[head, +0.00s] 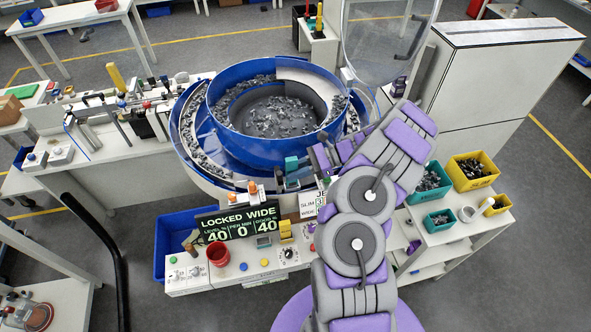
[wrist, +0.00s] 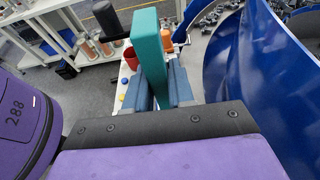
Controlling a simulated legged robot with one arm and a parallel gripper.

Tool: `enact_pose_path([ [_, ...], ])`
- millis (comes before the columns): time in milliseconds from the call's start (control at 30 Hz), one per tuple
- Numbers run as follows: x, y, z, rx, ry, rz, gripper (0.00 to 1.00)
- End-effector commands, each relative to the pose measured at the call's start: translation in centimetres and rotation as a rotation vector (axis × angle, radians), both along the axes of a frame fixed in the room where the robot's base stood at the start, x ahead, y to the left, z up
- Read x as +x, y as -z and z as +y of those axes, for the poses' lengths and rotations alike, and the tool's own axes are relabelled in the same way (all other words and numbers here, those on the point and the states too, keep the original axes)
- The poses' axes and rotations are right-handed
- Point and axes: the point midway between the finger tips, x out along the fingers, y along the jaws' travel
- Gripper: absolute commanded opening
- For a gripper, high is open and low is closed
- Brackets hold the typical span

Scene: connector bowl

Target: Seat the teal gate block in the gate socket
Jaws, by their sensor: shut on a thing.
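My gripper (wrist: 161,84) is shut on the teal gate block (wrist: 150,48), a tall flat-sided bar that stands up between the two blue-grey fingers in the wrist view. In the head view the teal block (head: 291,164) shows small at the front right rim of the blue bowl (head: 224,121), with my gripper (head: 313,160) just right of it. The gate socket cannot be made out clearly. I cannot tell whether the block touches the bowl's track.
Yellow bins (head: 472,171) and green bins (head: 430,183) of parts stand at right. The bowl's blue wall (wrist: 265,75) is close at right in the wrist view.

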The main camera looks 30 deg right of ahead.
Motion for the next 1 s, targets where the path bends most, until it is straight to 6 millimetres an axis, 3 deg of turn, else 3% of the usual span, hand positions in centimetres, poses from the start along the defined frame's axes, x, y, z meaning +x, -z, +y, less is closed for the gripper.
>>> enact_pose_path([
  [1000, 0.01, 0.59, -0.01, 0.000, 0.000, 0.001, 0.00],
])
